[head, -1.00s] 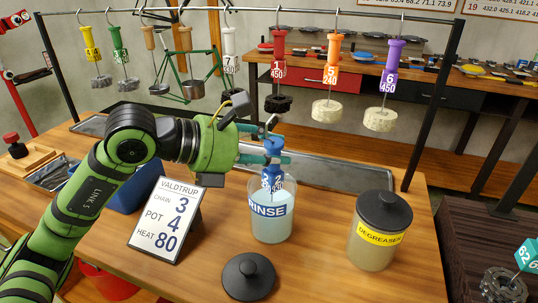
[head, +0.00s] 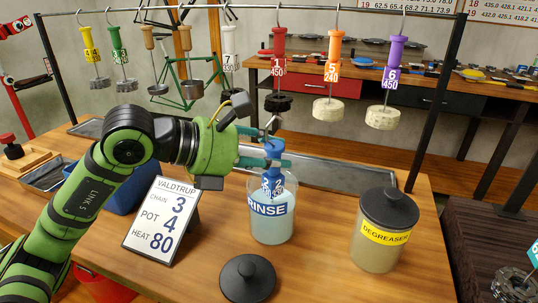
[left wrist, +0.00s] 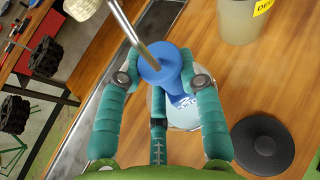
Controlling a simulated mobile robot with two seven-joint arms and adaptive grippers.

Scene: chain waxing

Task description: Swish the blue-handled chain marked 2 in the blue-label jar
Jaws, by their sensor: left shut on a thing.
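The blue-handled chain marked 2 (head: 273,182) hangs upright from my left gripper (head: 268,154), which is shut on its blue handle. The handle (left wrist: 173,69) also shows between the teal fingers in the left wrist view. The blue-label jar, marked RINSE (head: 273,226), stands open on the bench below the gripper. The handle's lower end and tag are at the jar's mouth. The chain itself is hidden in the cloudy pale liquid. My right gripper is not in view.
A black lid (head: 247,278) lies in front of the jar. A closed DEGREASER jar (head: 380,238) stands to the right. A VALDTRUP sign (head: 161,221) stands to the left. Several chains with coloured handles hang on the rack (head: 240,8) behind.

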